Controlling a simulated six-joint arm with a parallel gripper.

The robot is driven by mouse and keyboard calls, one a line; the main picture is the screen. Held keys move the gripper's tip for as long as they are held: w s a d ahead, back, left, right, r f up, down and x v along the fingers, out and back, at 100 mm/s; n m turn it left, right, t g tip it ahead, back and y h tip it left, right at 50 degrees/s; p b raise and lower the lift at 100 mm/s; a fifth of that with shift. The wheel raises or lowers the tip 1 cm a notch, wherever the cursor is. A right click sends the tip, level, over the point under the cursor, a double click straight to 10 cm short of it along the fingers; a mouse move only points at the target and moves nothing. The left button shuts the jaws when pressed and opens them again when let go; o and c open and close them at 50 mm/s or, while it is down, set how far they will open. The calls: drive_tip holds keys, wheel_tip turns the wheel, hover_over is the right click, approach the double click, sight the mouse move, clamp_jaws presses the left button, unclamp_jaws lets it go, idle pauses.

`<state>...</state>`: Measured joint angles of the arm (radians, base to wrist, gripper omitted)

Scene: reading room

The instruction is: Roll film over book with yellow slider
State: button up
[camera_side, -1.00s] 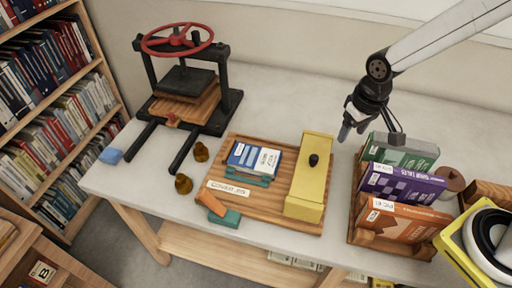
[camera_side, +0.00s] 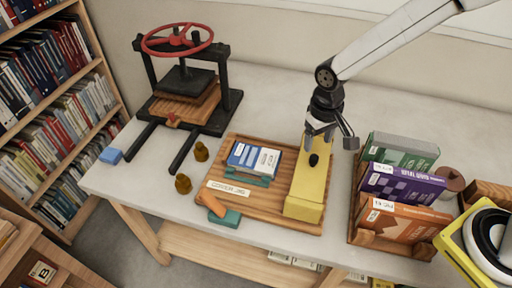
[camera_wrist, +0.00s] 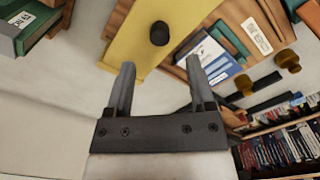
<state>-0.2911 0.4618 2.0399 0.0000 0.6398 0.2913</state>
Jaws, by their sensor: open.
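The yellow slider (camera_side: 307,195) lies across the right part of a wooden board (camera_side: 264,210), with a dark round knob (camera_side: 313,160) on top. The blue and white book (camera_side: 254,158) lies on the board to the left of the slider. I cannot make out a film. My gripper (camera_side: 319,138) is above the far end of the slider, close to the knob, and holds nothing. In the wrist view the slider (camera_wrist: 130,45) and its knob (camera_wrist: 159,33) are ahead of my open gripper (camera_wrist: 160,80), with the book (camera_wrist: 215,62) to the right.
A black book press (camera_side: 185,90) with a red wheel stands at the back left. Two small brass weights (camera_side: 183,184) stand left of the board. A wooden rack (camera_side: 362,235) of books is on the right. The table behind the board is clear.

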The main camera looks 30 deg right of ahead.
sight(314, 157)
drive_tip(key=shift+f, duration=2.85)
clamp_jaws()
